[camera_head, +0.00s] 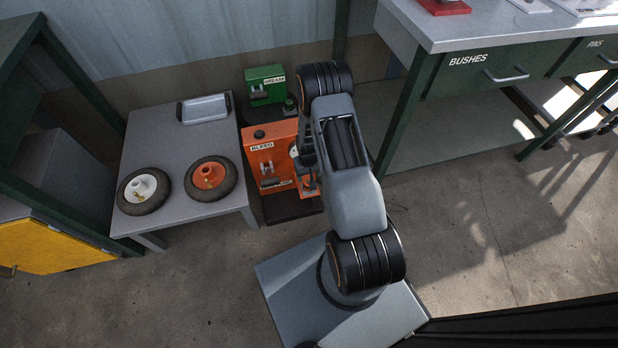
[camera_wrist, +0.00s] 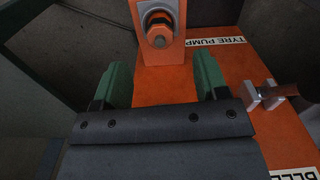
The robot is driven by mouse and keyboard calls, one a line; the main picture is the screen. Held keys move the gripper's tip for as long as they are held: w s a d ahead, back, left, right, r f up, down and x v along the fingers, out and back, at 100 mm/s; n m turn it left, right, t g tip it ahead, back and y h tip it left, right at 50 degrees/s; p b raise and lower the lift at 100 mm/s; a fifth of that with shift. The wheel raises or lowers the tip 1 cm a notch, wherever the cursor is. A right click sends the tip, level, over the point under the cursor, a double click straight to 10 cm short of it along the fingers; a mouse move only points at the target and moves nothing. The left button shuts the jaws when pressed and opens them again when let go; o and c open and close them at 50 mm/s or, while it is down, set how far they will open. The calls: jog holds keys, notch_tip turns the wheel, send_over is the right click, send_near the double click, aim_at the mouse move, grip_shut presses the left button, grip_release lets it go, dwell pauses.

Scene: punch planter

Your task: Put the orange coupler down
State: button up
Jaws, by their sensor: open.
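My gripper (camera_wrist: 163,72) is open, its two green fingers apart with nothing between them. It is over the orange tyre pump unit (camera_wrist: 282,118). Just beyond the fingertips, an orange upright block (camera_wrist: 160,54) holds a round dark fitting with an orange ring (camera_wrist: 158,30). This looks like the orange coupler seated in its holder, apart from the fingers. In the head view, the orange unit (camera_head: 262,152), with a BLEED label, stands on the floor right of a low table. My arm hides its right side, and I cannot make out the coupler there.
The low grey table (camera_head: 150,115) bears a white-hubbed wheel (camera_head: 144,191), an orange-hubbed wheel (camera_head: 211,178) and a grey tray (camera_head: 204,109). A green grease unit (camera_head: 265,85) stands behind the orange one. A workbench (camera_head: 450,32) is at right. A metal lever (camera_wrist: 262,95) is right of my fingers.

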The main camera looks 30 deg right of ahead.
notch_tip(320, 180, up, 2)
jog(key=shift+r, duration=0.15)
jog(key=s+a+r+n+t, duration=0.1)
jog(key=s+a+r, duration=0.2)
jog(key=r, duration=1.1)
jog(key=s+a+r+t, duration=0.1)
jog(key=s+a+r, duration=0.15)
jog(key=r, duration=1.25)
jog(key=s+a+r, duration=0.3)
jog(key=s+r, duration=0.4)
jog(key=s, duration=0.3)
jog(key=shift+a+t+p, duration=0.3)
jog(key=shift+t+p, duration=0.05)
jog(key=shift+t, duration=0.05)
notch_tip(320, 180, up, 29)
jog(key=a+n+p, duration=0.1)
jog(key=p, duration=2.6)
jog(key=shift+w+a+t+p, duration=0.25)
jog(key=shift+a+t+p, duration=0.1)
jog(key=shift+t, duration=0.05)
